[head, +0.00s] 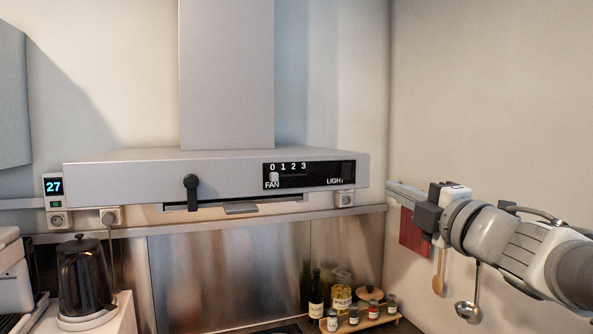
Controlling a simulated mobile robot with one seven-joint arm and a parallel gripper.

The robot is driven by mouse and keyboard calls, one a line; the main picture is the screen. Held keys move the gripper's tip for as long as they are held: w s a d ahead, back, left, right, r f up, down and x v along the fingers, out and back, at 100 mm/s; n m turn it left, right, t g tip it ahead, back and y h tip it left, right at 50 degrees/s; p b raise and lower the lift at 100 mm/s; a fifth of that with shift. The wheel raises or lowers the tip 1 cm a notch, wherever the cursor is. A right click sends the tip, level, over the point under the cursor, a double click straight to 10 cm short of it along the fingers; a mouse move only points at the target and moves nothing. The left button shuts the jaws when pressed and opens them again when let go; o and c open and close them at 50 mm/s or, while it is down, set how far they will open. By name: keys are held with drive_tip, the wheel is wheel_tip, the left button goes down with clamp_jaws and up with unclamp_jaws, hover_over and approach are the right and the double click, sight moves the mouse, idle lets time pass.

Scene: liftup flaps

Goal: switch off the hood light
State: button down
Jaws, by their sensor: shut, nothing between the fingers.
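The range hood (130,178) is a wide grey canopy with a chimney above it. Its black control panel (309,175) on the front right has a FAN slider (274,177) under the marks 0 1 2 3, standing near 0. The word LIGHT (336,182) is at the panel's right end; the switch there is too dark and small to make out. A warm glow shows beneath the hood. My gripper (392,187) is right of the hood, apart from the panel, pointing left. It is shut and empty.
A black handle (192,192) sticks out from the hood front. Below are a kettle (84,279) at left and bottles and jars on a wooden rack (372,322) at right. Utensils including a ladle (468,308) hang under my arm. Space before the panel is clear.

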sight(347, 166)
drive_tip(key=p+x, duration=0.3)
drive_tip(key=x, duration=1)
drive_tip(key=shift+w+a+r+p, duration=0.1)
drive_tip(key=shift+w+r+p, duration=0.05)
drive_tip(key=shift+w+p, duration=0.15)
drive_tip(key=shift+w, duration=0.15)
drive_tip(key=shift+w+a, duration=0.1)
drive_tip(key=shift+b, duration=0.6)
drive_tip(key=shift+a+r, duration=0.1)
drive_tip(key=shift+r, duration=0.5)
drive_tip(key=shift+b, duration=0.3)
drive_tip(key=shift+r, duration=0.1)
